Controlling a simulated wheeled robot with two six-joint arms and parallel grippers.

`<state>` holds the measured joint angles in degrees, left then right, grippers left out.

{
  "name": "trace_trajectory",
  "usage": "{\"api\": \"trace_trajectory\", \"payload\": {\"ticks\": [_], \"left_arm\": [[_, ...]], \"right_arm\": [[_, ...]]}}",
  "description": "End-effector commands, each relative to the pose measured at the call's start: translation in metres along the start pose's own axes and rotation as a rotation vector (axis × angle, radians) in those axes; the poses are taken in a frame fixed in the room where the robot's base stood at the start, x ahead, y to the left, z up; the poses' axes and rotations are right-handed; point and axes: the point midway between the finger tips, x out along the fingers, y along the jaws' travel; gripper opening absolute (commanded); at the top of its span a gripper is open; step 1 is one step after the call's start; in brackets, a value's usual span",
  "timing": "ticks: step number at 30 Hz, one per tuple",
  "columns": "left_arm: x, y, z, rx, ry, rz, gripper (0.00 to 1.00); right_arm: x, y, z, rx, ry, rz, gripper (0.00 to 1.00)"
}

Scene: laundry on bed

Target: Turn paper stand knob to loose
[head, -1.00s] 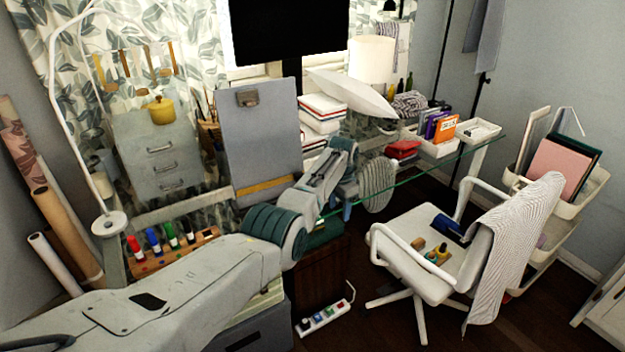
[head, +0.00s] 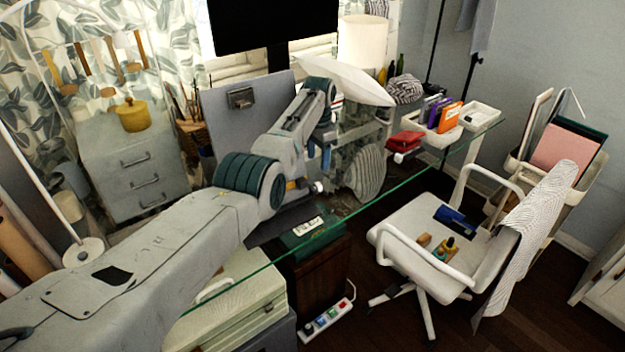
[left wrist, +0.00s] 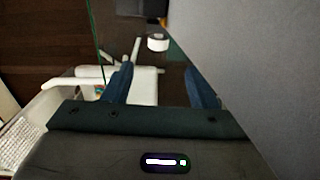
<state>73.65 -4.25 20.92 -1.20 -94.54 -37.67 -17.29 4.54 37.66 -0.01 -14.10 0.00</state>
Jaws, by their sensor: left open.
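The paper stand (head: 222,115) is a grey upright board with a metal clip, standing on the glass desk behind my left arm, which hides part of it. A small white knob (head: 318,187) shows at its lower right side. In the left wrist view the round white knob (left wrist: 158,42) lies ahead, between the lines of my two blue fingers, and the grey board (left wrist: 250,70) fills the right. My left gripper (head: 319,155) points down just above the knob, open and empty; its spread fingers also show in the wrist view (left wrist: 161,84). I see no contact with the knob. My right gripper is out of view.
A monitor (head: 272,22) stands behind the stand. A drawer unit (head: 140,165) with a yellow pot (head: 133,115) is at the left. A white chair (head: 415,225) stands right of the desk. A glass edge (head: 370,215) runs below the gripper.

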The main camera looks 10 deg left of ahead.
Motion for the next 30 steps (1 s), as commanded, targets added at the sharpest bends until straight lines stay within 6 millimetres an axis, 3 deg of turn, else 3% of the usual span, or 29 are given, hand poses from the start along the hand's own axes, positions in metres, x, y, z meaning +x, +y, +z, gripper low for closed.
{"api": "trace_trajectory", "payload": {"ticks": [5, 13, 16, 21, 30], "left_arm": [[0.028, 0.001, 0.001, 0.0, -0.004, 0.003, 0.52], [0.084, 0.0, 0.001, -0.001, -0.002, 0.002, 0.52], [0.086, 0.0, 0.0, -0.001, 0.0, 0.001, 0.52], [0.096, 0.0, 0.001, -0.001, 0.0, 0.001, 0.52], [0.103, 0.0, 0.001, -0.001, -0.001, 0.001, 0.52]], "right_arm": [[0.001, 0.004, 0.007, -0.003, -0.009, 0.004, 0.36], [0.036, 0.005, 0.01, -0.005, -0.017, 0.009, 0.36], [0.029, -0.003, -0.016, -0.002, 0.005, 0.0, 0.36], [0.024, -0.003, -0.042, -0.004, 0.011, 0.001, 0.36], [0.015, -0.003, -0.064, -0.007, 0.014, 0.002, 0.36]]}}
